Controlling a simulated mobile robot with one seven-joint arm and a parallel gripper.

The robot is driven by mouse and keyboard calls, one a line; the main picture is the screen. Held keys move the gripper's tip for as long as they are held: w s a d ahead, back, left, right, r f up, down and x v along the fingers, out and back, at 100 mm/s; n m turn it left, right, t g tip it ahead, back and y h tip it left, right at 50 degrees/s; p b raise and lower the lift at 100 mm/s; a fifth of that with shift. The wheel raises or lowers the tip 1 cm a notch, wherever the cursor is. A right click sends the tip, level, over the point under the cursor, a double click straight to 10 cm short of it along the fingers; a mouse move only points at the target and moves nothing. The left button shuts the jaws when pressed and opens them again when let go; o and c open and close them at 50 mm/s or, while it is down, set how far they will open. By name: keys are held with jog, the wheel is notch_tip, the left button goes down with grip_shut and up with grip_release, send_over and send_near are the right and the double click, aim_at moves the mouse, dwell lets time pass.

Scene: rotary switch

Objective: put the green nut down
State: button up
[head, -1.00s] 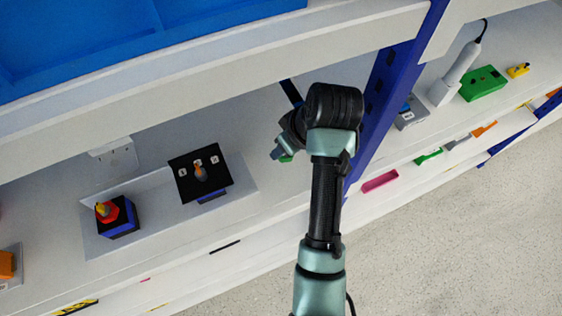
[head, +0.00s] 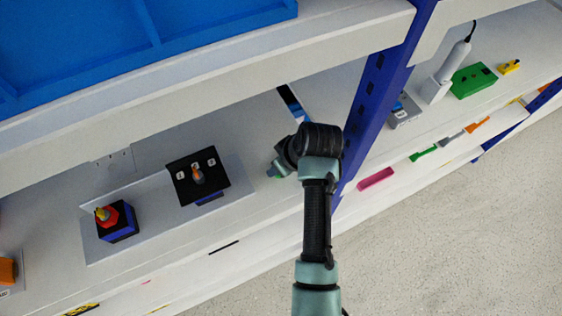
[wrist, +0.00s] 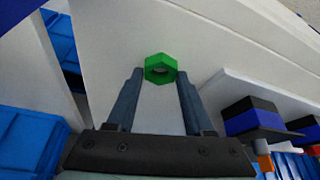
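The green nut (wrist: 160,68) sits between the two fingertips of my gripper (wrist: 160,76) in the wrist view. A small bit of the green nut (head: 271,174) shows at the tip of my gripper (head: 276,170) in the head view; the rest is hidden by the gripper. The nut is over the white shelf (head: 262,133), right of the black switch box. I cannot tell whether it touches the shelf.
The black rotary switch box (head: 183,180) and a box with a red part (head: 114,217) stand on a grey plate to the left. A blue post (head: 374,98) rises to the right. The upper shelf (head: 215,84) overhangs behind. Bare shelf lies around my gripper.

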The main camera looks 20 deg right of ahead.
jog(key=o, duration=0.3)
jog(key=shift+r, duration=0.1)
jog(key=b+v, duration=0.1)
jog(key=v, duration=1.1)
jog(key=shift+r, duration=0.15)
